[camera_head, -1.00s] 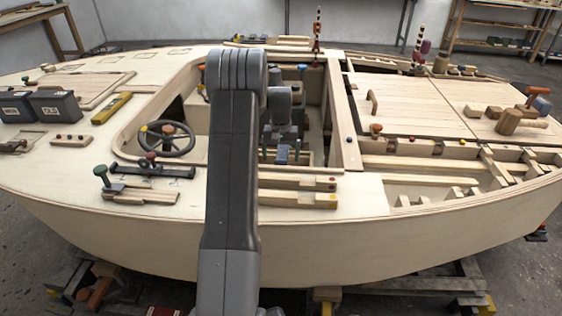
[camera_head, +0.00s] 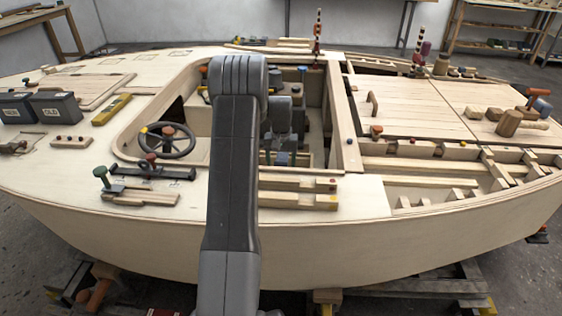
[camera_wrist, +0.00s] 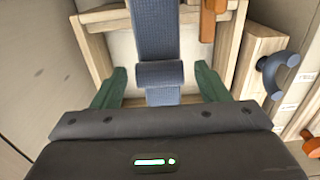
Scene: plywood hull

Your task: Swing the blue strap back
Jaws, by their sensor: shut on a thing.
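The blue strap (camera_wrist: 154,30) runs down the middle of the wrist view as a flat woven band. A thicker blue roll (camera_wrist: 160,73) crosses it between the two green fingers of my gripper (camera_wrist: 160,88). My gripper is shut on the strap at this roll, though the finger contact is partly hidden by the dark gripper body. In the head view my wrist is down in the boat's open cockpit, and my arm hides part of it. The strap cannot be made out clearly there.
A pale wooden frame (camera_wrist: 228,50) surrounds the strap, with an orange piece (camera_wrist: 209,20) at its top right. A blue hook-shaped handle (camera_wrist: 272,75) is to the right.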

